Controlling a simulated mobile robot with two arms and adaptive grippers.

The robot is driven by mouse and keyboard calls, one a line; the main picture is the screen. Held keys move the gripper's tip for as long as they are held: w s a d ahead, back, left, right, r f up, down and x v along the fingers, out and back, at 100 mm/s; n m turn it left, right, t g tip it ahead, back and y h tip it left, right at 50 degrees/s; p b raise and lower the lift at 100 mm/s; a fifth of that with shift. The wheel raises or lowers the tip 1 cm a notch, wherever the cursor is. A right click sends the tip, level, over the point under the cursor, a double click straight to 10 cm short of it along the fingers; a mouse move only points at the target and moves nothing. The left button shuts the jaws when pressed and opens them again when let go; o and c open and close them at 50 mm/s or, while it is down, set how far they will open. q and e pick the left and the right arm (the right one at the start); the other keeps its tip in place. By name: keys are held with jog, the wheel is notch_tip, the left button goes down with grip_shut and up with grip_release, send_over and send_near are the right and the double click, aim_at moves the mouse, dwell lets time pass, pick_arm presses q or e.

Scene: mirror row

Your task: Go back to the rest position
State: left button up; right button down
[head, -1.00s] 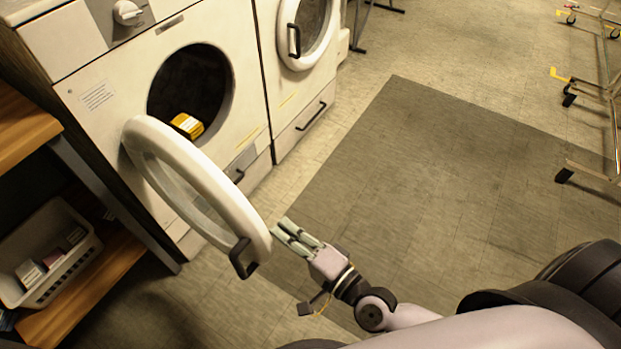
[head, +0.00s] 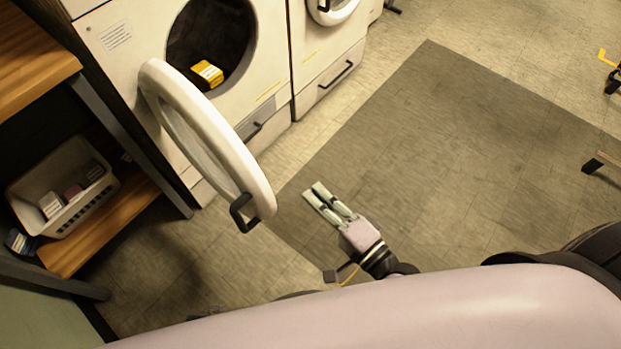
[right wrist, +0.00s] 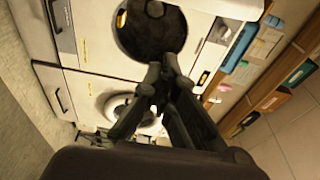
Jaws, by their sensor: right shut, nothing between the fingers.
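My right gripper (head: 315,191) is shut and empty in the head view, over the floor to the right of the open washer door (head: 225,148). A gap separates it from the door's dark handle (head: 243,212). Its dark fingers (right wrist: 154,76) also show in the right wrist view, in front of the washers. The washer (head: 115,70) stands open, with a yellow box (head: 207,73) inside its drum; a bit of yellow also shows at the drum opening in the wrist view. My left gripper is not in view.
A second washer (head: 322,85) stands to the right of the open one. A shelf (head: 110,226) with a white basket (head: 50,214) of small items is at the left. A dark mat (head: 440,150) covers clear floor. A rack foot (head: 598,165) stands at the right edge.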

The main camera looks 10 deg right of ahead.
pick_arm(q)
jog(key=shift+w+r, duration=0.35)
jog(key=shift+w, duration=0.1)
pick_arm(e)
jog(key=v, duration=0.4)
jog(key=shift+s+a, duration=0.35)
jog(key=shift+s, duration=0.05)
